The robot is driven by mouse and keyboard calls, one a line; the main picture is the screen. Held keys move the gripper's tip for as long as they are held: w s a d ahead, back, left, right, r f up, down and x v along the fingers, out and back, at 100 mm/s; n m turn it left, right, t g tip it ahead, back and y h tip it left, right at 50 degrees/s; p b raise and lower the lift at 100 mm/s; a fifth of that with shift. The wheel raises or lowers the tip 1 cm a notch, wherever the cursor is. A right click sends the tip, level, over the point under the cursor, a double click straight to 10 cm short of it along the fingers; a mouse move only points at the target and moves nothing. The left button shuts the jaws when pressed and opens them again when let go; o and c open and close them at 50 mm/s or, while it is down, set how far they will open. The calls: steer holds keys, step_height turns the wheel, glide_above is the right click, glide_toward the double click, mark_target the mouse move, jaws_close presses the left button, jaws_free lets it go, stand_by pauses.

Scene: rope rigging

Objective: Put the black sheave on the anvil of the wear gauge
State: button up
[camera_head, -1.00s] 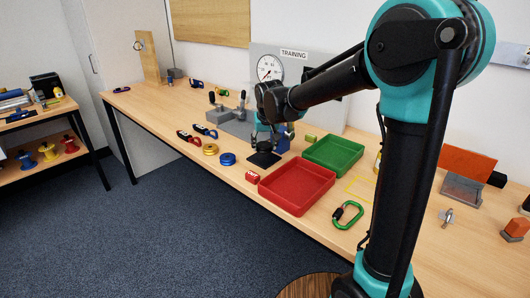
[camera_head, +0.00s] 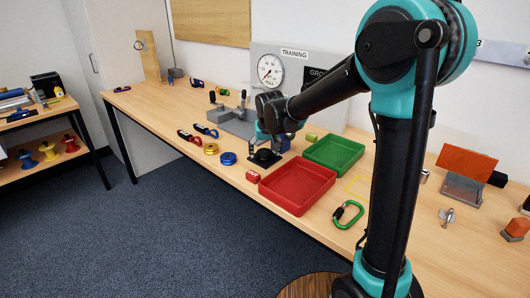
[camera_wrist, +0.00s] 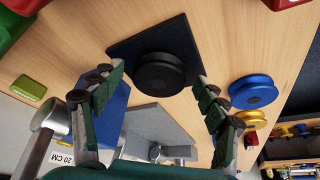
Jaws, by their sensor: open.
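The black sheave (camera_wrist: 158,72) is a round grooved wheel lying flat at a black square plate (camera_wrist: 128,48) in the wrist view. In the head view the sheave (camera_head: 264,155) shows small and dark under my wrist. My gripper (camera_wrist: 159,78) is open, with one finger on either side of the sheave and visible gaps to it. A blue block (camera_wrist: 108,112) stands beside the plate, partly behind a finger. The plate and block look like the wear gauge, but no label shows. The sheave hides whatever is under it, so the anvil is not clearly seen.
A blue sheave (camera_head: 228,158) and a yellow sheave (camera_head: 210,149) lie left of the plate. A grey clamp fixture (camera_head: 232,120) stands behind.

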steer(key=v, duration=1.2)
